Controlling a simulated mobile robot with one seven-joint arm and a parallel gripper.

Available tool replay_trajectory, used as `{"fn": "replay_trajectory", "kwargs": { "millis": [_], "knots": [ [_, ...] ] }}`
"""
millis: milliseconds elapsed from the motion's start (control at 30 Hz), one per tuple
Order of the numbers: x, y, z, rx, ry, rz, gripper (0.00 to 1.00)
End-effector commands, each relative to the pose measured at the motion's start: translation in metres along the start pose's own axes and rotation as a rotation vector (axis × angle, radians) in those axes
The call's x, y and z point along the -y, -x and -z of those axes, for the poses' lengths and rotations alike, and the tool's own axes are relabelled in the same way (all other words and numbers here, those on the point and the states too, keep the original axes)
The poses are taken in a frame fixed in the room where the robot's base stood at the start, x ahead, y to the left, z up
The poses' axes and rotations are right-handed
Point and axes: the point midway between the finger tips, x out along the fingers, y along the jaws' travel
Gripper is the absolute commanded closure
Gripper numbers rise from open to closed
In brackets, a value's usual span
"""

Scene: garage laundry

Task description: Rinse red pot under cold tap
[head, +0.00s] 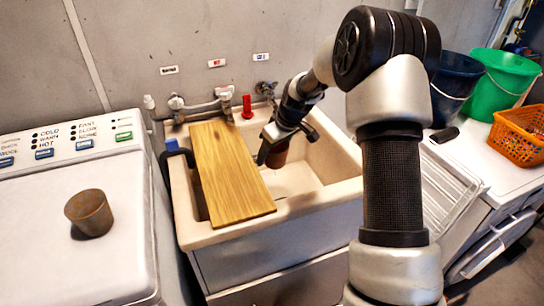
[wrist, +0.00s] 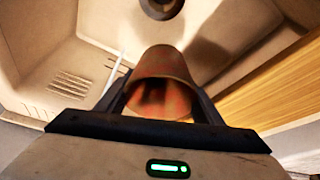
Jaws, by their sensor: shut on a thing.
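My gripper (head: 271,148) is inside the right part of the sink (head: 345,190), shut on a reddish-brown pot (head: 278,158). In the wrist view the round red pot (wrist: 163,68) sits between my two fingers (wrist: 160,108), its open end facing the camera. Its inside is dark and reddish. The tap under the blue label (head: 265,88) is on the wall behind the sink, above and behind my gripper. I cannot tell whether water runs. The tap under the red label (head: 225,95) is to its left.
A wooden board (head: 228,172) lies across the sink's left part. A small red item (head: 247,107) stands at the back rim. A brown pot (head: 89,212) stands on the washing machine (head: 70,265) at left. Buckets (head: 505,75) and an orange basket (head: 520,135) are at right.

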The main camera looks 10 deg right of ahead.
Motion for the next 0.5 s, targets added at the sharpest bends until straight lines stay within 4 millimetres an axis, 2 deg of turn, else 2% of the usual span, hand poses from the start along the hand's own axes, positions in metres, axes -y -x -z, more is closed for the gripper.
{"fn": "replay_trajectory", "kwargs": {
  "millis": [500],
  "knots": [
    [-0.038, -0.020, 0.026, 0.000, -0.001, -0.002, 0.61]
  ]
}}
